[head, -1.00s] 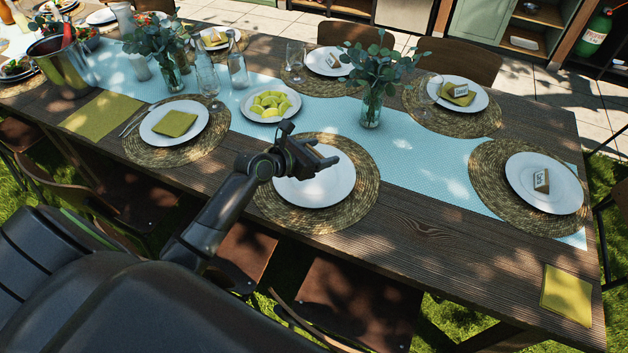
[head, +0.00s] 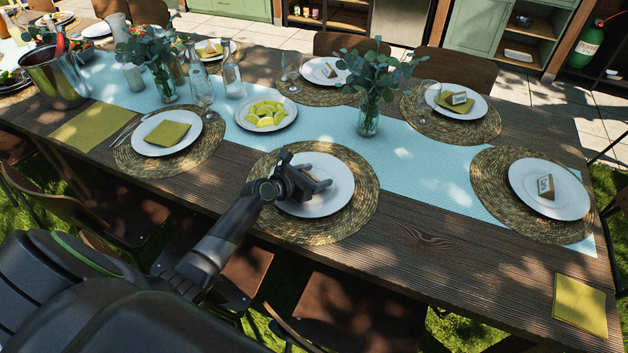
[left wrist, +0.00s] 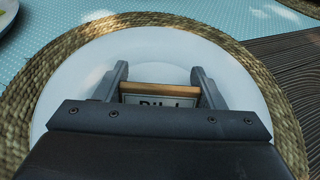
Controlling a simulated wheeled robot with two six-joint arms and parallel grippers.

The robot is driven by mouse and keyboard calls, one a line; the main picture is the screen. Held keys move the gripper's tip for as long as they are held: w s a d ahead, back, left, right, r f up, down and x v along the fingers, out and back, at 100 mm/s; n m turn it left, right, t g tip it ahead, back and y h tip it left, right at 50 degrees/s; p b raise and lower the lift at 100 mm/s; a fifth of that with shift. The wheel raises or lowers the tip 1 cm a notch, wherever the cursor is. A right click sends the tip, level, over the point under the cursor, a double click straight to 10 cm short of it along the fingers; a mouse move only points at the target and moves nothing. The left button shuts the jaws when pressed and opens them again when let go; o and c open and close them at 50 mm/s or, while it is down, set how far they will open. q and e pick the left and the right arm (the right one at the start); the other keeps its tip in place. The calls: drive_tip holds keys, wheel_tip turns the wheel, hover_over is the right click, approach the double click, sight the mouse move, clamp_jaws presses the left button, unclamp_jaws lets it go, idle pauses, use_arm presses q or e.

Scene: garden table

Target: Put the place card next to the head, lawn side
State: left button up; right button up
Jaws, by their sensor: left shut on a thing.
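My left gripper (head: 318,184) is over the white plate (head: 338,187) on the near side of the table. In the left wrist view its fingers (left wrist: 159,84) are shut on a place card (left wrist: 160,97), a small wooden block with a white lettered face, partly hidden by the gripper body. The card is over the plate (left wrist: 75,85); I cannot tell if it touches it. Another place card (head: 546,187) stands on the white plate (head: 568,190) at the table's right end. Two more cards lie on far-side plates (head: 330,70) and (head: 459,98). My right gripper is not in view.
A woven mat (head: 362,205) lies under the near plate. A vase of leaves (head: 369,115), a plate of lemons (head: 266,113) and glass bottles (head: 233,80) stand along the blue runner (head: 420,170). A folded napkin (head: 580,305) lies at the near right corner. Bare wood lies right of the mat.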

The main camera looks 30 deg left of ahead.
use_arm(q)
drive_tip(key=shift+f, duration=0.15)
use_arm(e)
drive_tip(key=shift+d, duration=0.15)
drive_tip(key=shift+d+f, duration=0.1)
use_arm(q)
drive_tip(key=shift+f, duration=0.2)
drive_tip(key=o, duration=1)
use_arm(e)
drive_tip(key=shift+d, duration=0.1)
use_arm(q)
drive_tip(key=shift+r, duration=0.2)
drive_tip(key=shift+s+a+r, duration=0.1)
drive_tip(key=shift+s, duration=0.15)
drive_tip(key=p+v, duration=0.2)
drive_tip(key=v, duration=0.9)
drive_tip(key=shift+s, duration=0.25)
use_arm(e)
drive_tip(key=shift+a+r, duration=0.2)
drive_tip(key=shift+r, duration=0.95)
